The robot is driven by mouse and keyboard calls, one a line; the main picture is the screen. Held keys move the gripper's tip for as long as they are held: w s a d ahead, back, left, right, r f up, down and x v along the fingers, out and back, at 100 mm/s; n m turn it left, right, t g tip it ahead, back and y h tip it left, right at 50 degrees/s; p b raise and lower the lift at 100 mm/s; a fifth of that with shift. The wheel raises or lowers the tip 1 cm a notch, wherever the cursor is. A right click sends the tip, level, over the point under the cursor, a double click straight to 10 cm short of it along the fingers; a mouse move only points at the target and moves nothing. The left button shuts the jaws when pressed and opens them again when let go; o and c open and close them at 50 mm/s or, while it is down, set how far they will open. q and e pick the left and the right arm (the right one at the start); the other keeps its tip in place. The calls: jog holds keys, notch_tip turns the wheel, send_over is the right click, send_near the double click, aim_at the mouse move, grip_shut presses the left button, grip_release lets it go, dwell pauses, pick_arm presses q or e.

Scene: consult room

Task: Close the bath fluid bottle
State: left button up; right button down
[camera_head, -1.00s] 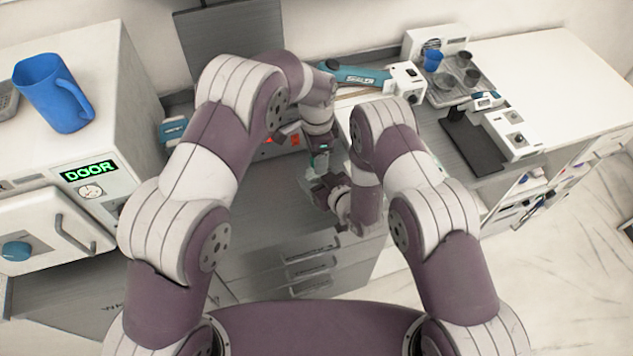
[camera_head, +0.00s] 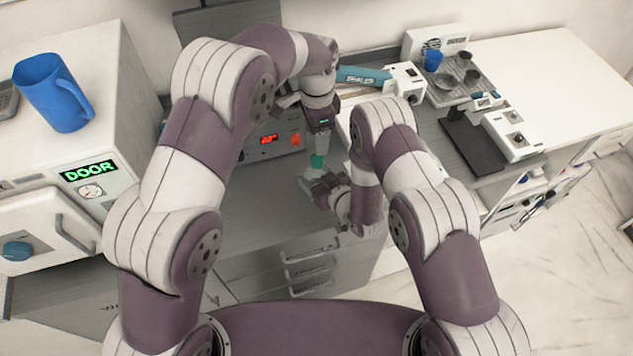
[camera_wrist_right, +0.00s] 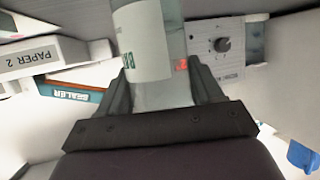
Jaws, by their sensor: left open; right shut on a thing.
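The bath fluid bottle (camera_head: 312,173) stands at the front edge of the grey counter. It is small and partly hidden by my grippers. A teal cap (camera_head: 317,160) shows at its top, and I cannot tell whether it is seated. My right gripper (camera_head: 318,180) is shut on the bottle from the front right. In the right wrist view the clear bottle with a white label (camera_wrist_right: 142,45) sits between the two dark fingers of my right gripper (camera_wrist_right: 165,90). My left gripper (camera_head: 319,150) is open and points down, directly above the cap; I cannot tell whether it touches it.
A device with a red display (camera_head: 268,139) stands behind and left of the bottle. A teal sealer (camera_head: 362,75) lies at the back. A white cabinet with a blue mug (camera_head: 52,92) is at left. A tray of cups (camera_head: 455,90) is at right. The counter front is clear.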

jog(key=shift+c, duration=0.5)
grip_release()
pick_arm(q)
notch_tip(320, 180, down, 4)
jog(key=b, duration=0.3)
jog(key=shift+r+b, duration=0.1)
jog(key=shift+b, duration=0.3)
pick_arm(e)
jog(key=v, duration=1.2)
jog(key=shift+s+d, duration=0.2)
jog(key=shift+s, duration=0.05)
